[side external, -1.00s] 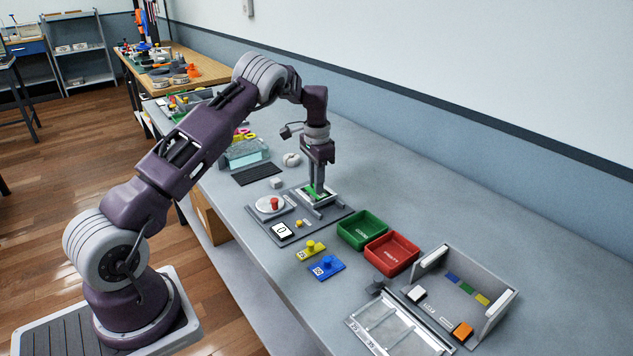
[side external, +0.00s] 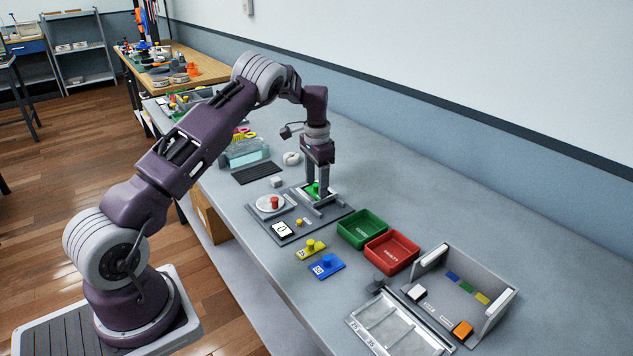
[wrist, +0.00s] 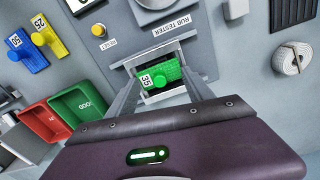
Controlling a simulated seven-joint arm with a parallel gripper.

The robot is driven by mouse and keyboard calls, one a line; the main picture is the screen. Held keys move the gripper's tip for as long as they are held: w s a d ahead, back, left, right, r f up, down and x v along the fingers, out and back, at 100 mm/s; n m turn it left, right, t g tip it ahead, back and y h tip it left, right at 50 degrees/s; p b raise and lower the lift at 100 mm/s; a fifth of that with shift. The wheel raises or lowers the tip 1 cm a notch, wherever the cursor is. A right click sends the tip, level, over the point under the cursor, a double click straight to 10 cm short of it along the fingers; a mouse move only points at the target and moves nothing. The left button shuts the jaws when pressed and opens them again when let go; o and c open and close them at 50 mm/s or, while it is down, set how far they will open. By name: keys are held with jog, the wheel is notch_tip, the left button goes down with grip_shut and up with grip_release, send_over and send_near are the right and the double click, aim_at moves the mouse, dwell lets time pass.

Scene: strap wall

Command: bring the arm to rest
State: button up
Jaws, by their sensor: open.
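My gripper (side external: 318,195) points down at the rub tester fixture (side external: 325,211) on the grey plate. Its fingers are open on either side of a green block with a knob (side external: 313,188). In the wrist view the green block (wrist: 155,78) carries a "35" label and lies in the fixture's frame between my fingertips (wrist: 158,82). I see no finger closed on it. The arm reaches over the bench from the left.
Green (side external: 362,229) and red (side external: 391,252) bins stand right of the fixture. Yellow (side external: 310,251) and blue (side external: 326,267) knobbed blocks lie in front. The bench behind the bins is clear.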

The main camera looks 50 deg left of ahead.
jog(key=shift+r, duration=3.15)
jog(key=c, duration=0.3)
notch_tip(320, 180, up, 6)
jog(key=shift+f, duration=0.1)
jog(key=c, duration=0.9)
jog(key=shift+o, duration=0.2)
